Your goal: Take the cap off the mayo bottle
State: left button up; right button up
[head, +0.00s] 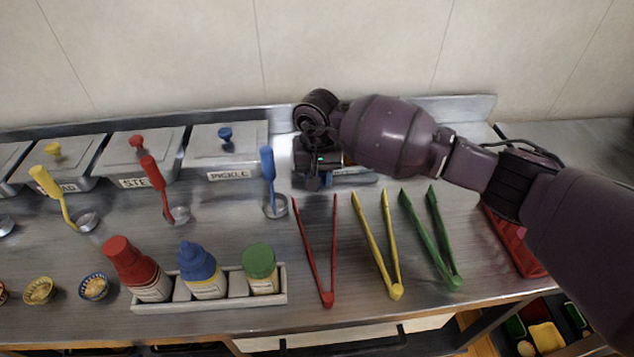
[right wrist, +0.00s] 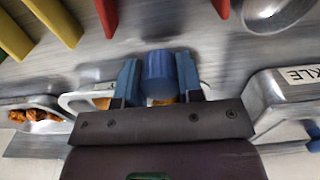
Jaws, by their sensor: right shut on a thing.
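A bottle with a blue cone-shaped nozzle top (head: 198,262) stands in the white rack in the head view. Its label is too small to read, so I cannot confirm that it is the mayo. Bottles with flat cylindrical red (head: 117,250) and green (head: 259,259) caps stand on either side of it. My right gripper (head: 316,184) is at the back of the counter, far from the bottles. In the right wrist view its fingers are shut on a blue cylinder (right wrist: 160,73), which looks like a cap. My left gripper is out of view.
Red (head: 331,265), yellow (head: 378,262) and green (head: 428,240) tongs lie in front of my right arm. Lidded containers, one marked PICKLE (head: 226,160), line the back left. A blue-handled ladle (head: 268,165) stands beside them. The wrist view shows food trays (right wrist: 38,104) beneath.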

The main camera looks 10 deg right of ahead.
jog(key=shift+f, duration=1.2)
jog(key=shift+f, duration=0.1)
jog(key=shift+f, duration=0.15)
jog(key=o, duration=1)
jog(key=shift+r, duration=0.2)
notch_tip(320, 180, up, 11)
jog(key=shift+r+p, duration=0.15)
jog(key=shift+p, duration=0.2)
jog(key=shift+r, duration=0.4)
